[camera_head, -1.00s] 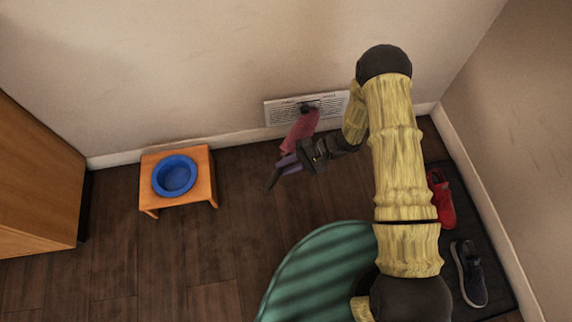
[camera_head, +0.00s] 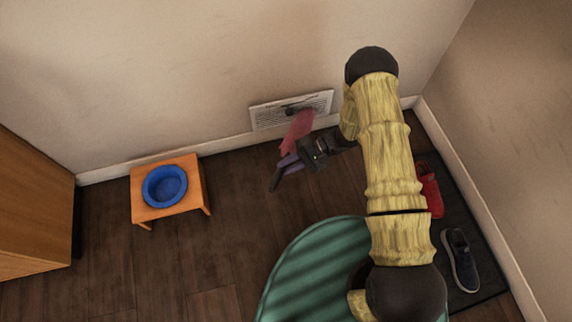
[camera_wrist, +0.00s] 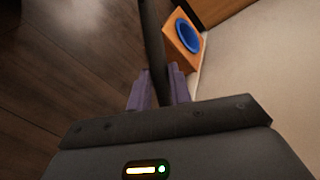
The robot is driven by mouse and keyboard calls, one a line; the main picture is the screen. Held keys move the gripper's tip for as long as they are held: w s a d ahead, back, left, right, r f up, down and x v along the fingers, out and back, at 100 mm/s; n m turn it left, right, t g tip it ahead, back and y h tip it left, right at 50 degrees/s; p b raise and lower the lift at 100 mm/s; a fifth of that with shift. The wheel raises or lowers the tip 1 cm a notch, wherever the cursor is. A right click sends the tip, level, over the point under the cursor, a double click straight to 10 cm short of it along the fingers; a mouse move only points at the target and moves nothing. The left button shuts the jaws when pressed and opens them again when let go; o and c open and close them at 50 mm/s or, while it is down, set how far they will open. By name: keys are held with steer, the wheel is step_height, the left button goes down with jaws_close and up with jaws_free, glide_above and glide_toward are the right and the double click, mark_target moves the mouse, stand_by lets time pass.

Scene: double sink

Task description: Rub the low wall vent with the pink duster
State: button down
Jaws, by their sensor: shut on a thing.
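The low wall vent (camera_head: 320,103) is a pale slatted rectangle just above the baseboard, with a dark smudge near its middle. My gripper (camera_head: 288,163) is shut on the dark handle of the pink duster (camera_head: 298,128), below and in front of the vent. The duster's pink head points up and overlaps the vent's lower part in the head view; I cannot tell whether it touches. In the wrist view the dark handle (camera_wrist: 152,40) runs between my purple fingers (camera_wrist: 158,88), and the pink head does not show.
A small orange stand (camera_head: 140,205) with a blue bowl (camera_head: 165,186) is on the floor to the left. A wooden cabinet (camera_head: 35,190) is at the far left. A red shoe (camera_head: 429,190) and a dark shoe (camera_head: 460,260) lie on a dark mat at the right.

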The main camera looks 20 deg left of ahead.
steer(key=shift+w+d, duration=0.75)
steer(key=shift+d, duration=0.35)
steer(key=shift+p, duration=0.7)
steer(key=shift+s+a, duration=0.1)
steer(key=shift+s+a+p, duration=0.35)
steer(key=shift+s+a, duration=0.05)
steer(key=shift+a, duration=0.3)
steer(key=shift+s+a+p, duration=0.3)
steer(key=shift+s+a, duration=0.05)
steer(key=shift+a, duration=0.35)
steer(key=shift+s+a+p, duration=0.3)
steer(key=shift+s+a, duration=0.2)
steer(key=shift+a, duration=0.2)
steer(key=shift+s+a+p, duration=0.3)
steer(key=shift+s+a, duration=0.2)
steer(key=shift+a, duration=0.2)
